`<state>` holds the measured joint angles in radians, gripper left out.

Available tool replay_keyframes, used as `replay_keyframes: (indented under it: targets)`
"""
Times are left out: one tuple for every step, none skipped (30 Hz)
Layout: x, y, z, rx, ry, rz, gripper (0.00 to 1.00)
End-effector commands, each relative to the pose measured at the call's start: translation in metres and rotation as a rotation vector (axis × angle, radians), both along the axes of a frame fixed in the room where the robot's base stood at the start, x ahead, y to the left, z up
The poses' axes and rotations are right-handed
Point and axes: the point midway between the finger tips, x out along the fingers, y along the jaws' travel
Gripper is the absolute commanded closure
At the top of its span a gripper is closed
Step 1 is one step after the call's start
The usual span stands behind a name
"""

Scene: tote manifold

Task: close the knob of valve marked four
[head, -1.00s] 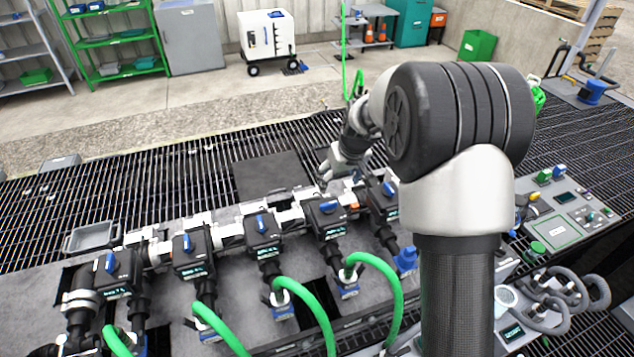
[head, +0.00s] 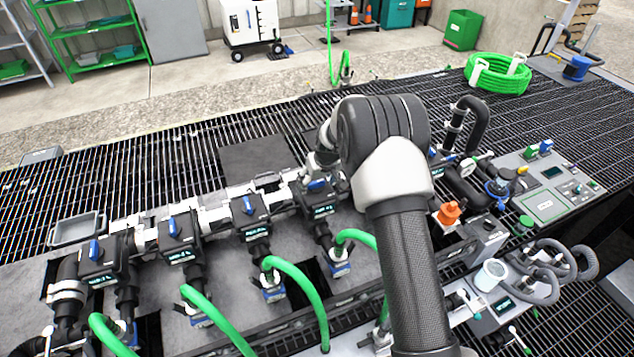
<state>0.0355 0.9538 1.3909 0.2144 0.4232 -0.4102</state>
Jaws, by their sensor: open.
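Several black valve blocks with blue knobs stand in a row on the manifold. In the head view, visible knobs run from the leftmost (head: 95,250) through the second (head: 173,228) and third (head: 248,205) to the rightmost visible knob (head: 317,184). The first three lie mostly lengthwise in the picture; the rightmost visible one looks turned more crosswise. The number marks are too small to read, so I cannot tell which is valve four. My gripper (head: 320,164) is open, just above or beside the rightmost visible knob, largely hidden by my arm. Contact cannot be told.
Green hoses (head: 300,280) arch up in front of the valves. A grey tray (head: 77,230) lies at the left. A control panel (head: 545,195), an orange knob (head: 449,212) and a coiled green hose (head: 497,74) are at the right. The grating behind the row is mostly clear.

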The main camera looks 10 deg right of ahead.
Motion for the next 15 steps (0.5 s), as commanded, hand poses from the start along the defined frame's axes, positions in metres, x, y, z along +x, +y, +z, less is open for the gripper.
replay_keyframes:
  targets:
    - [0.0014,0.0004,-0.0023,0.000,-0.001,0.000,0.32]
    - [0.0018,0.0005,-0.0030,0.000,-0.001,0.000,0.32]
    - [0.0020,0.0005,-0.0038,0.000,-0.001,0.000,0.32]
    - [0.0022,0.0005,-0.0041,0.000,-0.001,0.000,0.32]
    - [0.0022,0.0005,-0.0042,0.000,-0.001,0.000,0.32]
    - [0.0022,0.0006,-0.0042,0.000,-0.001,0.000,0.32]
    - [0.0022,0.0005,-0.0041,0.000,-0.001,0.000,0.32]
    - [0.0021,0.0005,-0.0040,0.000,-0.001,0.000,0.32]
    - [0.0021,0.0005,-0.0040,0.000,-0.001,0.000,0.32]
    - [0.0021,0.0005,-0.0039,0.000,-0.001,0.001,0.32]
    - [0.0021,0.0005,-0.0039,0.000,-0.001,0.000,0.33]
    - [0.0021,0.0005,-0.0039,0.000,-0.001,0.001,0.36]
    - [0.0021,0.0005,-0.0039,0.000,-0.001,0.001,0.38]
    - [0.0021,0.0005,-0.0039,0.000,-0.001,0.001,0.40]
    - [0.0020,0.0005,-0.0038,0.000,-0.001,0.000,0.42]
